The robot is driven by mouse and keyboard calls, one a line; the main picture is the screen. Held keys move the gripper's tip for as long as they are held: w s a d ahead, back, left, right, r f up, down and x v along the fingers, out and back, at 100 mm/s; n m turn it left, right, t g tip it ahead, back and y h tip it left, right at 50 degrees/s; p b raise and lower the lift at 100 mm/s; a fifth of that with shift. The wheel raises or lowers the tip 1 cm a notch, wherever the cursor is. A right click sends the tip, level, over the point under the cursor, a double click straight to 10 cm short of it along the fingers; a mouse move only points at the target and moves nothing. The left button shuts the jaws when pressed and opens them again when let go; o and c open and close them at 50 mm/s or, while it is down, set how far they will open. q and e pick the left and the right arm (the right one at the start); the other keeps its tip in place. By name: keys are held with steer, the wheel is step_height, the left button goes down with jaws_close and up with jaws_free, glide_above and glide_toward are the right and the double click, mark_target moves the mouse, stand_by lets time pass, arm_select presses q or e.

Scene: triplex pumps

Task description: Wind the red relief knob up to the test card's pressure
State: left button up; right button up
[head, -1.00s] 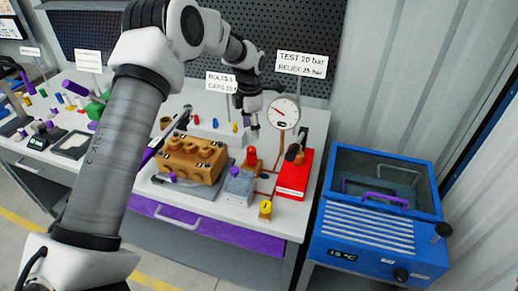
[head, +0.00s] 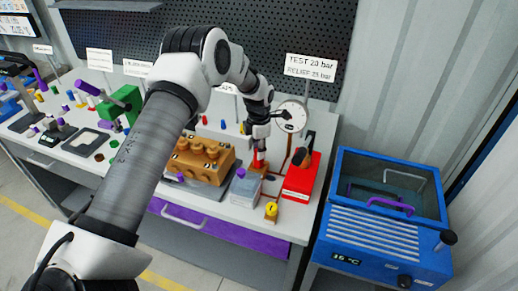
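The test card (head: 311,67) behind the gauge reads TEST 20 bar, with a RELIEF line of about 25 bar. My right gripper is not in view.
A yellow-topped piece (head: 271,211) stands near the front edge.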

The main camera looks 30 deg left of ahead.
arm_select(q)
jaws_close()
steer(key=shift+m, duration=0.3)
